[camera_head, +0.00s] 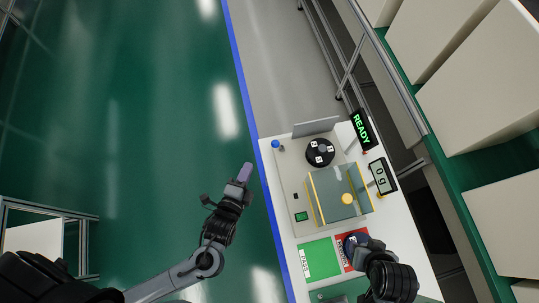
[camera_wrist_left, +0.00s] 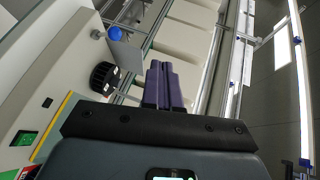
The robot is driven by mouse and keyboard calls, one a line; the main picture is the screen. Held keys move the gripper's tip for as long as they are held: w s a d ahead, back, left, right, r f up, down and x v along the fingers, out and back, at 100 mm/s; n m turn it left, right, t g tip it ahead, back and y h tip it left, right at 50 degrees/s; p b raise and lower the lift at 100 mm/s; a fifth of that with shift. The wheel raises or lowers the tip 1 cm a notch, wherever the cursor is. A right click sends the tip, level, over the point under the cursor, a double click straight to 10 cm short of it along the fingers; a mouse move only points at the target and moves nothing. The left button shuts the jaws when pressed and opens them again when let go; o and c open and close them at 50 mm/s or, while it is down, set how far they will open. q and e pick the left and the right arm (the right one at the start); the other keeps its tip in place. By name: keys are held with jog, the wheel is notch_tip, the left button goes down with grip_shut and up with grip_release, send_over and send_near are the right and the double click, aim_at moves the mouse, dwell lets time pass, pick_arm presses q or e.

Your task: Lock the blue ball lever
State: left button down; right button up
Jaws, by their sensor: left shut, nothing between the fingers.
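The blue ball lever (camera_head: 276,144) stands at the far left corner of the grey machine (camera_head: 286,178), next to an upright grey plate. In the left wrist view the blue ball (camera_wrist_left: 115,33) is at the upper left, apart from my fingers. My left gripper (camera_head: 245,172) is shut and empty, with purple fingertips pressed together, left of the machine and nearer to me than the ball. Its fingers (camera_wrist_left: 165,86) also show in the left wrist view. My right gripper (camera_head: 353,241) is low over the red pad; its fingers are mostly hidden.
A black dial (camera_head: 320,152) sits right of the ball, with a clear yellow-edged cover (camera_head: 335,193) nearer. A READY display (camera_head: 362,129) and a scale display (camera_head: 381,176) stand at the right. A green PASS pad (camera_head: 319,258) lies in front.

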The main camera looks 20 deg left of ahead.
pick_arm(q)
notch_tip(320, 180, down, 12)
jog(key=d+m+h+b, duration=0.1)
jog(key=d+b, duration=0.1)
jog(key=b, duration=0.6)
jog(key=shift+s+d+f+m, duration=0.15)
jog(key=shift+s+d+m, duration=0.15)
jog(key=shift+s, duration=0.05)
pick_arm(e)
jog(key=s+x, duration=0.2)
jog(key=x, duration=0.8)
jog(key=shift+f, duration=0.4)
jog(key=shift+w+d, duration=0.1)
pick_arm(q)
jog(key=b, duration=0.2)
send_near(278, 145)
jog(key=w+a+f, duration=0.1)
jog(key=w+f, duration=0.2)
jog(key=w, duration=0.1)
jog(key=shift+w+a+f, duration=0.1)
jog(key=shift+w, duration=0.5)
pick_arm(e)
jog(key=shift+f, duration=0.75)
jog(key=shift+r, duration=0.1)
